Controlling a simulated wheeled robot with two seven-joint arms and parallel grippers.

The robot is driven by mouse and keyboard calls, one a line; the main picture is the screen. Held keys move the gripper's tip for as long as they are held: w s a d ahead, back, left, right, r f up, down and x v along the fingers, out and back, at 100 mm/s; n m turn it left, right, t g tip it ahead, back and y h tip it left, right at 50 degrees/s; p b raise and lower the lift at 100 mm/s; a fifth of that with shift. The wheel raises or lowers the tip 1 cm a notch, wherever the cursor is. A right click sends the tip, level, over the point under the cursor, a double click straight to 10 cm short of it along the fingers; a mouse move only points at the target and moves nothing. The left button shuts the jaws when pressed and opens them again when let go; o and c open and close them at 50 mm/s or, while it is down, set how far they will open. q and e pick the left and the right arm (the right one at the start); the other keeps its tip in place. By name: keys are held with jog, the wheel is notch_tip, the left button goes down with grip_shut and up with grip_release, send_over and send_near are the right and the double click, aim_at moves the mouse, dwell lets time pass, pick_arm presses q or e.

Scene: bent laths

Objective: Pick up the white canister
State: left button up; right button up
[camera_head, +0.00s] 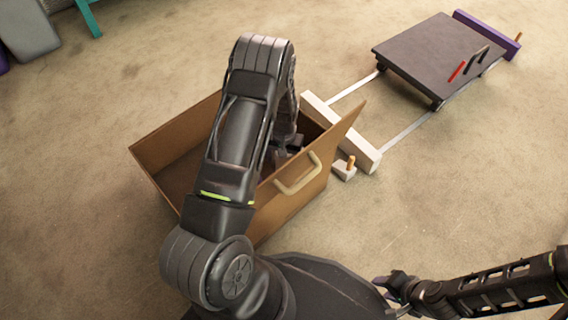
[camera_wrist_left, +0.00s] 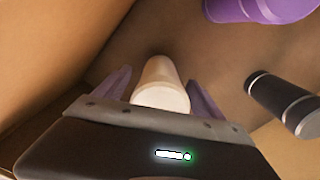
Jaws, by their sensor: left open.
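The white canister (camera_wrist_left: 162,88) shows in the left wrist view, inside a brown box. My left gripper (camera_wrist_left: 160,86) is open, with one finger on each side of the canister. I cannot tell whether either finger touches it. In the head view my left arm reaches down into the box (camera_head: 285,212), and the arm and box walls hide the canister. My right gripper (camera_head: 392,286) is at the lower right, away from the box, too small and dark to tell whether it is open.
In the left wrist view a purple container (camera_wrist_left: 250,8) and a black cylinder with silver bands (camera_wrist_left: 285,103) lie near the canister. The box has a pale handle (camera_head: 298,177). A white bar (camera_head: 343,135) with rails leads to a dark platform (camera_head: 432,50). Carpet at right is clear.

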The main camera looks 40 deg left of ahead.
pick_arm(q)
jog(key=shift+f, duration=0.5)
jog(key=shift+c, duration=0.5)
jog(key=shift+r, duration=0.1)
jog(key=c, duration=1.6)
